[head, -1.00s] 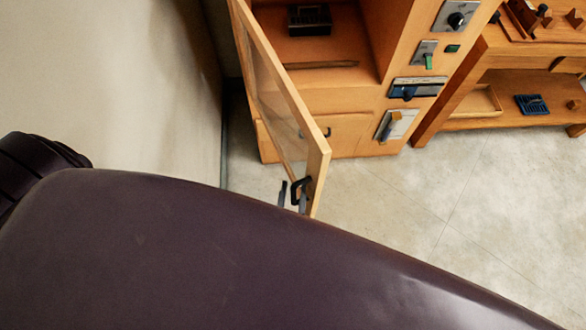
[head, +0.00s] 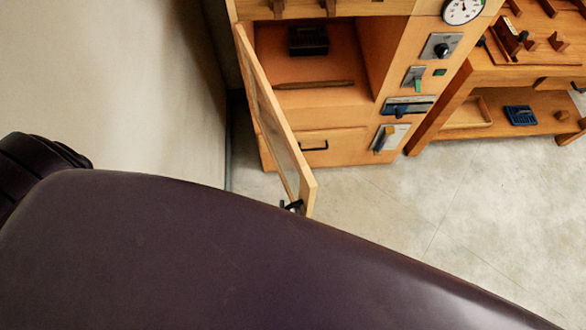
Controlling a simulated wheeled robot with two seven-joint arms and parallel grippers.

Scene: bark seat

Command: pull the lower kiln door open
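The lower kiln door (head: 268,115) is a wood-framed panel with a glass pane. It stands swung well open from the left side of the kiln (head: 400,60), its free edge toward me. Its dark handle (head: 298,204) shows near the bottom of the free edge, just above my dark arm link. A small dark tip of my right gripper (head: 286,204) shows beside the handle. The rest of the gripper is hidden, so I cannot tell whether it touches or grips the handle. My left gripper is not in view.
The open compartment holds a dark block (head: 308,41) and a thin rod (head: 314,85). A drawer with a black handle (head: 313,147) is below. A wall (head: 150,90) is close at left. A wooden bench (head: 500,75) stands at right. Floor (head: 400,210) is clear in front.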

